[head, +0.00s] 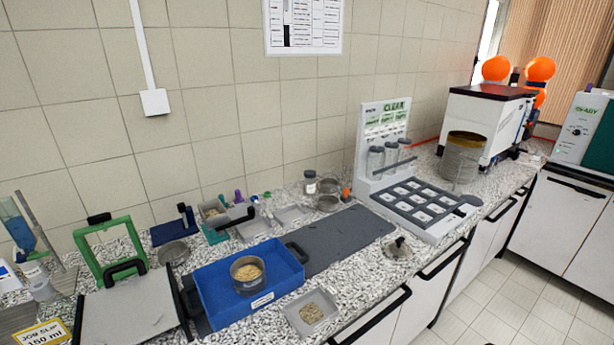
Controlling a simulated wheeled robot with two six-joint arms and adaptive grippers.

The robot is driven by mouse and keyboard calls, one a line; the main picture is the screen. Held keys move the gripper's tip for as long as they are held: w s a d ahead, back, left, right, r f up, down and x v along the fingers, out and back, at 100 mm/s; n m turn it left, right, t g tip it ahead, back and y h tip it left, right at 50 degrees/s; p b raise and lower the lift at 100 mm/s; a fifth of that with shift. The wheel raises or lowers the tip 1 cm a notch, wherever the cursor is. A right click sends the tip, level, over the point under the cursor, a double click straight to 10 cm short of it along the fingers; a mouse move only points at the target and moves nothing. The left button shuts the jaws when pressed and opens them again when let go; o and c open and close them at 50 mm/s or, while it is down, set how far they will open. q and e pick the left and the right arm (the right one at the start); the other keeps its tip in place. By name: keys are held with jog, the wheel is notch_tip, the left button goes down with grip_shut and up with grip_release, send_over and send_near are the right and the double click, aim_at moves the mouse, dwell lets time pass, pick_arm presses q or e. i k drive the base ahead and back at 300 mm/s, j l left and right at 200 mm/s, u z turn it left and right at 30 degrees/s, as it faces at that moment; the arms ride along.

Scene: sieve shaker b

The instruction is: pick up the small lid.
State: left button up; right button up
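A flat round grey disc (173,252), which looks like a small lid, lies on the speckled counter between the green frame and the blue tray. I cannot tell for certain that it is the small lid. Another small grey piece with a dark top (398,247) sits on the counter near the front edge, right of the dark mat; its exact shape is too small to tell. Neither of my grippers shows in the head view.
A blue tray (207,279) holds a round sieve of grains (247,275). A green frame (110,243), a grey board (130,312), a dark mat (346,238), a small grain dish (311,312) and a white rack (426,212) crowd the counter. Bare counter lies right of the grain dish.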

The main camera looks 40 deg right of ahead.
aim_at(397, 251)
jog(key=z, duration=1.95)
